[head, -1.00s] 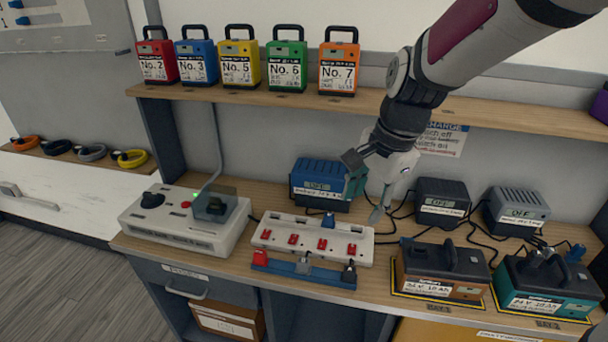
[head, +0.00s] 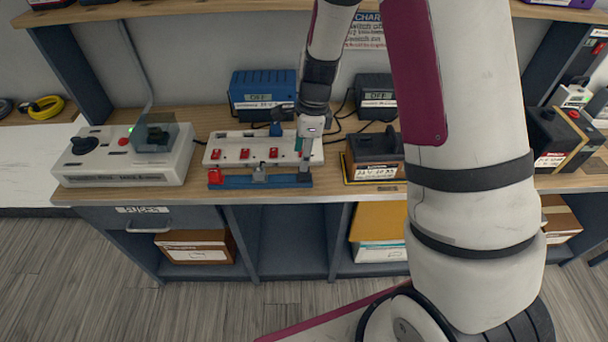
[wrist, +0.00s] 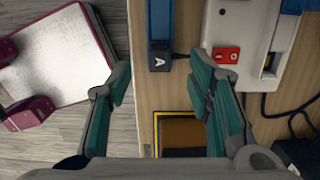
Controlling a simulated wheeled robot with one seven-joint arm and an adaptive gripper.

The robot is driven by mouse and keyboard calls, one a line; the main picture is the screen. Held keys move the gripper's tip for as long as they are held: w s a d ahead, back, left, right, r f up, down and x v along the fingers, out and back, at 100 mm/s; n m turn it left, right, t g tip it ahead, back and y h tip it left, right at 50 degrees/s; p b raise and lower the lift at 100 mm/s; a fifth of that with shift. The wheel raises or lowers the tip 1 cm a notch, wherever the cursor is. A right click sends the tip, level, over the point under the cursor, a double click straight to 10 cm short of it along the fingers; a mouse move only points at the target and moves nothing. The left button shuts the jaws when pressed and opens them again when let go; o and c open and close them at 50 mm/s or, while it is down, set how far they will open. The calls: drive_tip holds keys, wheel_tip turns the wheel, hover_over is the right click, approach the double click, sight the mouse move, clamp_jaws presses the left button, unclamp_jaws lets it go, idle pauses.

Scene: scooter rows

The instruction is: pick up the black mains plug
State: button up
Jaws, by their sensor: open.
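The black mains plug (wrist: 159,56) sits at the end of the blue rack (wrist: 160,15) along the bench's front edge, with a pale letter-like mark on it. My gripper (wrist: 161,76) is open, its teal-padded fingers apart on either side of the plug's line, with gaps visible on both sides. In the head view my gripper (head: 305,165) is over the right end of the rack (head: 240,182) and hides the black plug. A red plug (head: 215,176) and a grey plug (head: 259,173) stand further left in the rack.
The white socket strip (head: 230,155) with red switches lies just behind the rack. A brown battery pack (head: 372,150) on a yellow-edged mat is to the right. The white fuse box (head: 110,165) is left. Cables trail behind. The bench front edge (wrist: 135,110) runs below the gripper.

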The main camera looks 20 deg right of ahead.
sight(304, 176)
drive_tip(key=shift+f, duration=3.4)
drive_tip(key=shift+c, duration=0.3)
clamp_jaws()
